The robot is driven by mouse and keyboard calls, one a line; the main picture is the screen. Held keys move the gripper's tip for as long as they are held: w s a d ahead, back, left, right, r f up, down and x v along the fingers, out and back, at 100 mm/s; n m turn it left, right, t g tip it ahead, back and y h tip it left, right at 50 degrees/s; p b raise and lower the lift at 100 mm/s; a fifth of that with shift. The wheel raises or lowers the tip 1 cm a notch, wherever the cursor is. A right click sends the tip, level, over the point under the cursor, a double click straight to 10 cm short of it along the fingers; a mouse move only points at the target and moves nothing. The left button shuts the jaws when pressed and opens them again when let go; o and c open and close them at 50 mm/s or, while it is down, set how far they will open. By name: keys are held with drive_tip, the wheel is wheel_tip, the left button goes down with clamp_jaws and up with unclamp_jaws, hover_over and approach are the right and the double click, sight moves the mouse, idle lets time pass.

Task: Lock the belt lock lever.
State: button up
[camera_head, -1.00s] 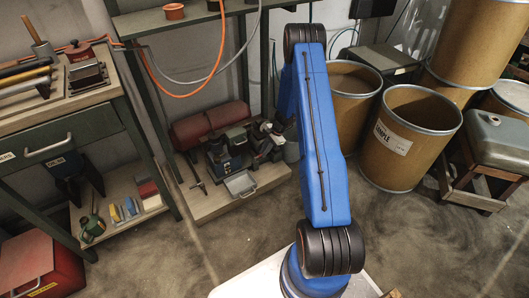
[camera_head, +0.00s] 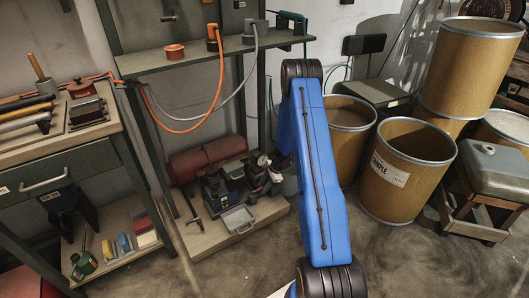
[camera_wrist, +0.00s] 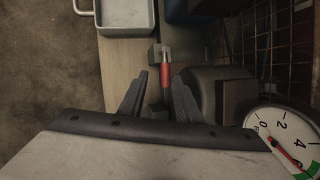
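My gripper (camera_wrist: 158,88) is open in the wrist view, with two dark fingers pointing up the picture and apart. A short lever with a red grip (camera_wrist: 165,76) and a metal end shows just beyond the fingertips, in line with the gap between them; it seems to be the belt lock lever. I cannot tell its locked state. Nothing is held. In the head view the small machine (camera_head: 213,186) stands on the low wooden shelf (camera_head: 205,236), and the end of my arm is beside it; the lever is too small to make out there.
A grey tray (camera_head: 237,219) lies in front of the machine and shows in the wrist view (camera_wrist: 124,29). A dark block sits right of the lever, with a round gauge (camera_wrist: 284,139) below. Cardboard drums (camera_head: 406,170) stand to the right.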

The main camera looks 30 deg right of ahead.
drive_tip(key=v, duration=1.8)
drive_tip(key=s+a+r+n, duration=0.1)
drive_tip(key=a+r+n, duration=0.1)
drive_tip(key=a+r, duration=0.2)
drive_tip(key=s+a+r+n, duration=0.1)
drive_tip(key=a+r, duration=0.4)
drive_tip(key=r, duration=0.5)
drive_tip(key=shift+s+r+n, duration=0.2)
drive_tip(key=shift+r+n, duration=0.1)
drive_tip(key=shift+n, duration=0.6)
drive_tip(key=shift+a, duration=0.1)
